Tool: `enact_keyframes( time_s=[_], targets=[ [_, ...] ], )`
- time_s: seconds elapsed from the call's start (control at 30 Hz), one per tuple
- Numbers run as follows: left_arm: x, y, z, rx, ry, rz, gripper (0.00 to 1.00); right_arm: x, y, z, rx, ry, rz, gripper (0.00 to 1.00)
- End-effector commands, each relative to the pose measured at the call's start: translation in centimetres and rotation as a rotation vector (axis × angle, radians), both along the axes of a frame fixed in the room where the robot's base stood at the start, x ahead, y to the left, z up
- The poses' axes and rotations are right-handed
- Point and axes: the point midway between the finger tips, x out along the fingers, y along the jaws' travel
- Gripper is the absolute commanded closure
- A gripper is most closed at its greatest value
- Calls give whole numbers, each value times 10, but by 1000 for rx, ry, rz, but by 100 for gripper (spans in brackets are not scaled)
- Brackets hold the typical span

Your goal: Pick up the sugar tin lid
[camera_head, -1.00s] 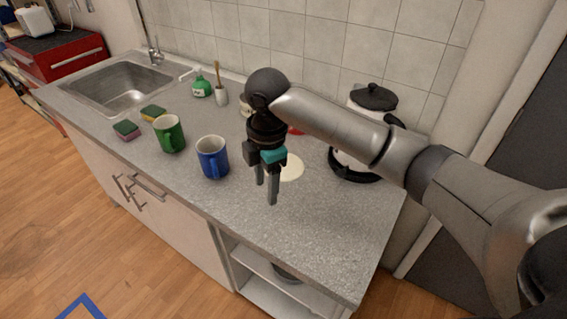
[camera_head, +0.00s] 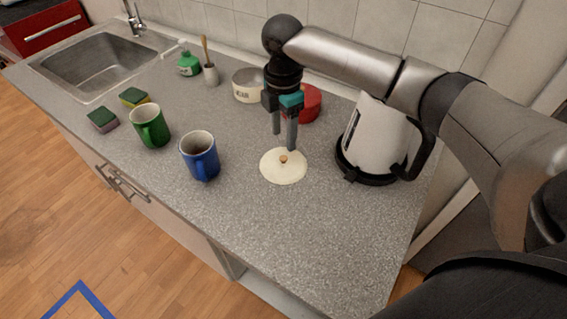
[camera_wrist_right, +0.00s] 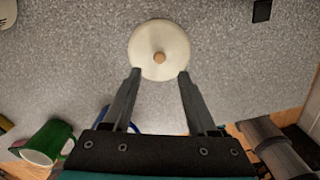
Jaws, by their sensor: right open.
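The sugar tin lid (camera_head: 284,167) is a flat cream disc with a small wooden knob, lying on the grey counter. It also shows in the right wrist view (camera_wrist_right: 159,42), whole and beyond the fingertips. My right gripper (camera_head: 284,142) points down above the counter, its fingers just behind the lid in the head view. In the right wrist view its two fingers (camera_wrist_right: 158,75) are apart with nothing between them. A cream tin (camera_head: 247,86) with dark lettering, open at the top, stands behind the gripper. My left gripper is not in view.
A blue mug (camera_head: 200,157) and a green mug (camera_head: 150,126) stand left of the lid. A white kettle (camera_head: 376,138) on a black base stands close on the right. A red round object (camera_head: 304,104) is behind the gripper. The counter in front is clear.

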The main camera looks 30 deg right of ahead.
Motion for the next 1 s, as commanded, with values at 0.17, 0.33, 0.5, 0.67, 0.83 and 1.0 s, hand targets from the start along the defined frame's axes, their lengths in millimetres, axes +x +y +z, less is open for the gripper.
enact_keyframes(
  time_s=[0.17, 0.33, 0.5, 0.67, 0.83, 1.0],
  targets=[
    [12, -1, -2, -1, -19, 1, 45, 0, 0, -17, 0, -2, 1, 42],
    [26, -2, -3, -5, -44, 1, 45, 0, 0, -32, 0, 1, 1, 42],
    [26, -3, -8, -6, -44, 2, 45, -1, 0, -59, 0, 0, 0, 42],
    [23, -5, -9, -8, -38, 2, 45, -1, -1, -70, -2, -2, 0, 42],
    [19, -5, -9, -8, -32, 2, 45, 0, 0, -70, -1, -3, 1, 42],
    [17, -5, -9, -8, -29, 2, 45, 0, 0, -70, -1, -3, 1, 56]
  ],
)
